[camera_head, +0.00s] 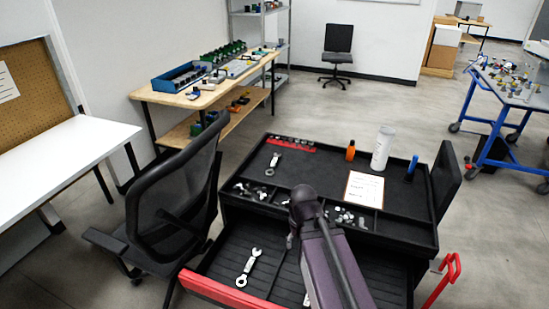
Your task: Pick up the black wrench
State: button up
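No wrench that is clearly black can be made out. A silver wrench (248,267) lies in the open drawer (218,289) of the black tool cart (325,170). A second, smaller silver wrench (273,163) lies on the cart's top tray. A slim dark shape (289,242) shows in the drawer just left of my arm; I cannot tell whether it is a tool or part of the drawer. My purple-grey arm reaches over the right part of the drawer and hides what is under it. My gripper is not visible.
On the cart top are an orange bottle (351,151), a white bottle (382,149), a blue item (412,167), a paper sheet (364,188) and small metal parts (348,217). A black chair (168,205) stands close to the cart's left. Grey floor is free behind the cart.

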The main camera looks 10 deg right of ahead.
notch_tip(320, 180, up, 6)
jog(key=p, duration=0.4)
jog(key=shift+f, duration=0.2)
